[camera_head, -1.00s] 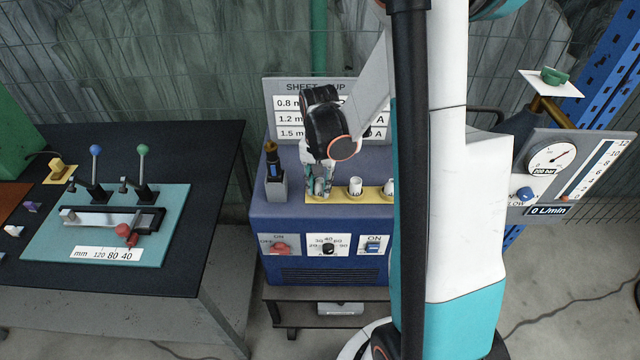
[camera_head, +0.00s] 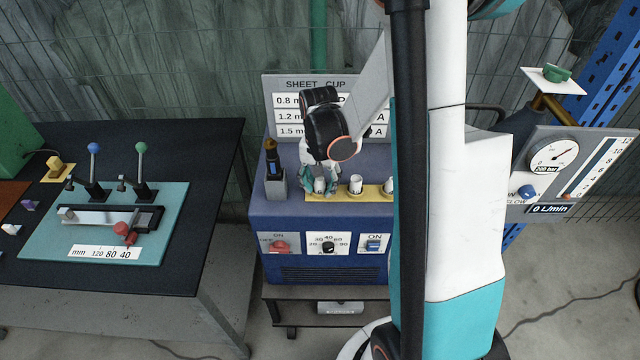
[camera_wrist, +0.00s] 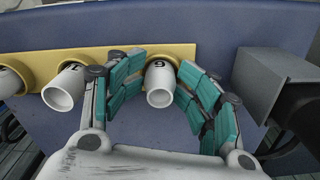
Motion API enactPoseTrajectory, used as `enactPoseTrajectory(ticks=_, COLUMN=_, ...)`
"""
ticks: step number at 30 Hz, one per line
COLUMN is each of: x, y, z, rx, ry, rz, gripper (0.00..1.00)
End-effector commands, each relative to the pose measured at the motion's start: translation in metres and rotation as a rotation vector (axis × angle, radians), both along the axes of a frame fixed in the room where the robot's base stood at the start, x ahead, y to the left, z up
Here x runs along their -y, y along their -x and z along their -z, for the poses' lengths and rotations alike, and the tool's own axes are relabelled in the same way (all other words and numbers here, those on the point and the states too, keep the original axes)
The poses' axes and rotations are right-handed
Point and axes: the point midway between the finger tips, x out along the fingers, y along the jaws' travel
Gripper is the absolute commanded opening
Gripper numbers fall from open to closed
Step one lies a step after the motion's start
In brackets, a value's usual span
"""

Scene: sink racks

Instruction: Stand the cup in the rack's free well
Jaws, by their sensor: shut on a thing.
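A small white cup (camera_wrist: 160,82) with a dark numeral is between my gripper's teal-padded fingers (camera_wrist: 162,68). My gripper is shut on it near its end in the yellow rack strip (camera_wrist: 185,52). The cup appears seated in or at a well there; the fingers partly hide the spot. In the head view the cup (camera_head: 319,186) stands at the left end of the rack (camera_head: 337,194), under my gripper (camera_head: 319,182).
Another white cup (camera_head: 356,184) stands in the rack to the right, with one more (camera_head: 390,187) partly behind my arm. A grey block with a dark torch-like tool (camera_head: 272,170) stands close left of my gripper. A sign panel rises behind.

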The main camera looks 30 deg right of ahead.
Motion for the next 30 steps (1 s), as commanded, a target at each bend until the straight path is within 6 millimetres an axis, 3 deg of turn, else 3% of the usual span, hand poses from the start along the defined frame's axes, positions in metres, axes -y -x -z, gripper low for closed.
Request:
enactPoseTrajectory(ticks=8, x=0.0, y=0.0, z=-0.012, rx=0.001, ry=-0.001, rz=0.0, gripper=0.45)
enactPoseTrajectory(ticks=21, x=-0.001, y=0.0, z=-0.101, rx=0.001, ry=0.0, rz=0.0, gripper=0.45)
enactPoseTrajectory(ticks=30, x=-0.001, y=-0.001, z=-0.131, rx=0.001, ry=0.0, rz=0.0, gripper=0.45)
